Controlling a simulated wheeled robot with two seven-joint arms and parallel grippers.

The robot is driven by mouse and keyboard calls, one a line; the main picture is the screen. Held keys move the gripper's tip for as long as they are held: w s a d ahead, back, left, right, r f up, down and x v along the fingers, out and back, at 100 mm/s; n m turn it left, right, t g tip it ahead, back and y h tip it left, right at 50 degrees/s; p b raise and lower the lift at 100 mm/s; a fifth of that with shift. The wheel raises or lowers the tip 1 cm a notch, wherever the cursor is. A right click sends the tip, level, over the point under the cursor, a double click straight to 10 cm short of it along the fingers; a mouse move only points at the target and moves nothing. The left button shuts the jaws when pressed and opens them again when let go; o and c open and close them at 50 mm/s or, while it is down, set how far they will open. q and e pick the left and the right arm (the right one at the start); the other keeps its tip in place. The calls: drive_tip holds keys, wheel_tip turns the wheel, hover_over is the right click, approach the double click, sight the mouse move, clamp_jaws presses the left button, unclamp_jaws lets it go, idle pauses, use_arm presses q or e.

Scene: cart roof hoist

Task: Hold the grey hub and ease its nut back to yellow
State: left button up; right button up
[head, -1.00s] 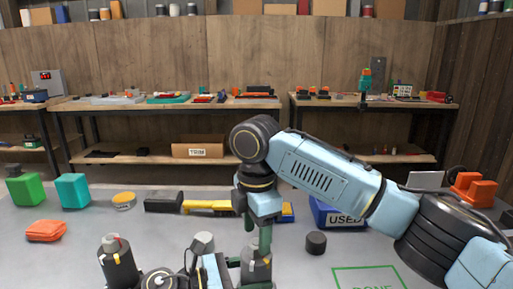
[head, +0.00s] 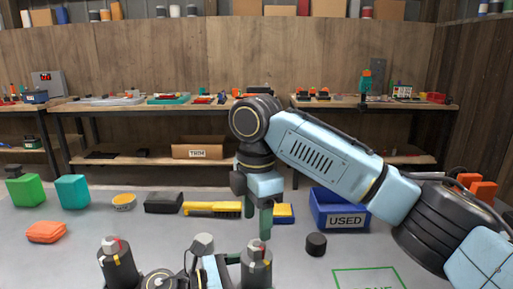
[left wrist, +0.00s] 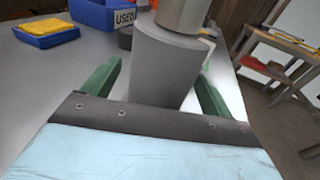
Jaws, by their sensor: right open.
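The grey hub (head: 257,268) stands upright on the bench at the bottom middle of the head view, its nut (head: 257,246) on top. In the left wrist view the hub (left wrist: 163,75) rises between my left gripper's green fingers (left wrist: 159,70), with a gap beside the left finger; contact at the right finger is unclear. The paler nut (left wrist: 184,15) is cut off by the top edge. My right gripper (head: 258,222) is open and empty just above the nut, fingers pointing down. A small yellow mark shows on the hub's side; its alignment is too small to tell.
A similar dark hub (head: 118,268) with a red mark stands to the left. Behind are a yellow brush (head: 212,209), a black block (head: 163,203), a blue USED bin (head: 343,222) and a black cylinder (head: 316,244). A green outlined area (head: 368,269) lies clear at the right.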

sight(242, 274)
use_arm(q)
drive_tip(key=shift+o, duration=1.1)
drive_tip(key=shift+r+v, duration=0.15)
drive_tip(key=shift+v, duration=1.15)
drive_tip(key=shift+r+v, duration=0.15)
drive_tip(key=shift+v, duration=1.2)
use_arm(e)
drive_tip(key=shift+r, duration=0.15)
use_arm(q)
drive_tip(key=shift+r+v, duration=0.15)
drive_tip(key=shift+v, duration=0.55)
drive_tip(key=shift+r+v, duration=0.15)
drive_tip(key=shift+v, duration=0.55)
drive_tip(key=shift+o, duration=0.2)
